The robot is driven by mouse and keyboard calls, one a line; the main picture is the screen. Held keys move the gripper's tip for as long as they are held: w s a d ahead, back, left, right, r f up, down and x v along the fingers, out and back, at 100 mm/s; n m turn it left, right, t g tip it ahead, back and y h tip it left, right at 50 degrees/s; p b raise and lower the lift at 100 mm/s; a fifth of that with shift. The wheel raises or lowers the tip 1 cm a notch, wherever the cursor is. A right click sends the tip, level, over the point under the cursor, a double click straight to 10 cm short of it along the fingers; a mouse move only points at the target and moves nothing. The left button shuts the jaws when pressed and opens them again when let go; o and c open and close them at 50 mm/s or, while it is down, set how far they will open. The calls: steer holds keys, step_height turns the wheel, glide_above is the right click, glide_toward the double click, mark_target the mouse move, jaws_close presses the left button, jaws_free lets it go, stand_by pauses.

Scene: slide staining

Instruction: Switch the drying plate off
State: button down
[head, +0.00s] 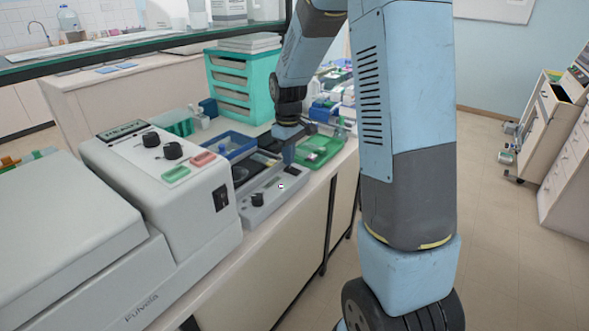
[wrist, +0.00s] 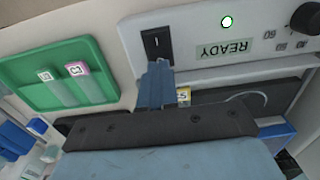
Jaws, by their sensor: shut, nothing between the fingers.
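The drying plate (head: 273,203) is a low pale grey unit at the bench's front edge. Its sloped front panel carries a black knob (head: 257,199), also in the wrist view (wrist: 307,18), a small pale round light (head: 281,186) and a black rocker switch (head: 291,169). The wrist view shows the switch (wrist: 157,43) upright beside the word READY and the light (wrist: 227,21) white. Which way the rocker is pressed is unclear. My gripper (wrist: 156,70) is shut and empty, its blue fingertips just below the switch in the picture; contact cannot be told.
A green tray (wrist: 30,82) with two labelled slides lies beside the plate. A large grey machine (head: 165,160) with knobs stands left of it. A blue tray (head: 238,140) is behind.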

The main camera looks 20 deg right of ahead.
mark_target(289, 168)
steer(key=shift+f, duration=0.65)
stand_by(0.4)
steer(key=shift+r, duration=3.5)
steer(key=s+r+m+t, duration=0.3)
steer(key=s+r, duration=0.9)
steer(key=s, duration=0.2)
steer(key=s+r+m+t, duration=0.2)
steer(key=s+m, duration=0.2)
steer(key=s, duration=1)
steer(key=shift+s+d+t, duration=0.25)
steer(key=shift+d+t, duration=0.05)
steer(key=shift+d, duration=0.05)
